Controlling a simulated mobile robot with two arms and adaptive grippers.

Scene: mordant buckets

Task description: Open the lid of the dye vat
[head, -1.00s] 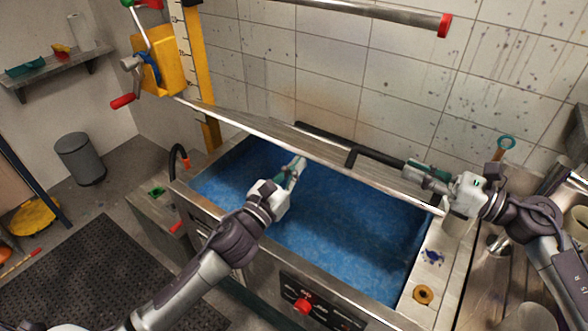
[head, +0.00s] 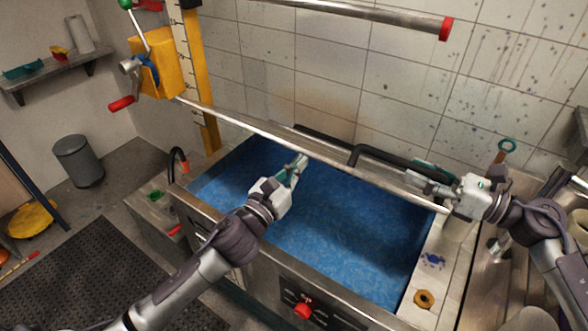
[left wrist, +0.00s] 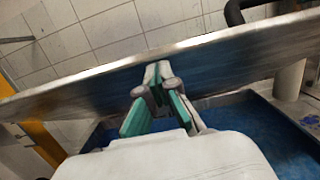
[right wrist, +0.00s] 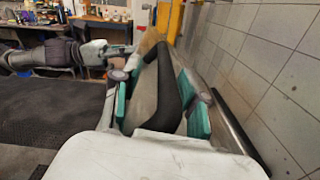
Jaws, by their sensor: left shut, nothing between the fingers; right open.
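The dye vat (head: 418,262) is a steel tub full of blue liquid. Its lid (head: 240,123) is raised and tilted, seen almost edge-on in the head view. The lid's underside spans the left wrist view (left wrist: 80,92). A black bar handle (head: 385,159) runs along the lid's far face. My left gripper (head: 299,164) is shut and empty, above the liquid, its fingertips (left wrist: 158,72) at the lid's underside. My right gripper (head: 420,174) is open at the lid's right end. In the right wrist view the black handle (right wrist: 166,85) shows between its fingers.
A yellow crank unit (head: 160,65) stands at the vat's back left, and a steel rail (head: 370,11) crosses above. A red knob (head: 303,311) is on the vat's front. The tiled wall (head: 400,80) is close behind. A grey bin (head: 78,160) stands on the floor at left.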

